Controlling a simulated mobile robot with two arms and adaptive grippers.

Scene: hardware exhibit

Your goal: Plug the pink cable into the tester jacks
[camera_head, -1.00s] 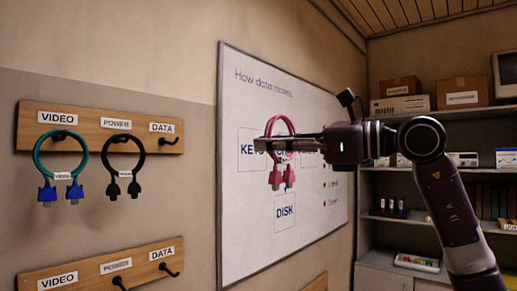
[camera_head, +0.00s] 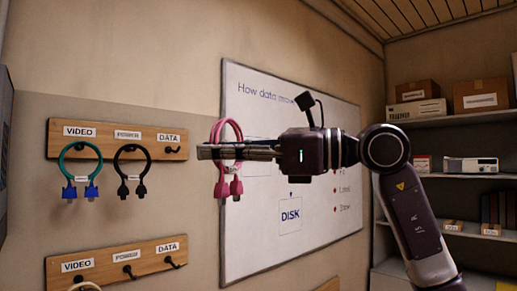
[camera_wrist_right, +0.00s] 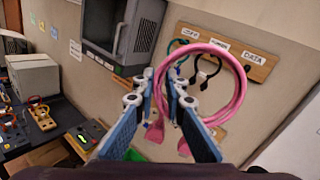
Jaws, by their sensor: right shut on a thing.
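The pink cable (camera_head: 220,125) is a loop with two pink plugs hanging from its lower end. My right gripper (camera_head: 208,152) is shut on the loop and holds it in the air, in front of the wall and whiteboard. In the right wrist view the pink cable (camera_wrist_right: 243,88) arches right of the blue-padded fingers (camera_wrist_right: 165,85), its plugs hanging beside them. Small boxes with jacks or knobs (camera_wrist_right: 85,137) stand on the dark bench at the left of that view; I cannot tell which is the tester. My left gripper is not in view.
A wooden hook rack (camera_head: 60,140) holds a teal cable (camera_head: 65,170) under VIDEO and a black cable (camera_head: 121,170) beside it; its DATA hook is empty. A second rack (camera_head: 150,255) hangs below. Shelves (camera_head: 460,120) stand at right. A grey cabinet (camera_wrist_right: 105,35) shows in the wrist view.

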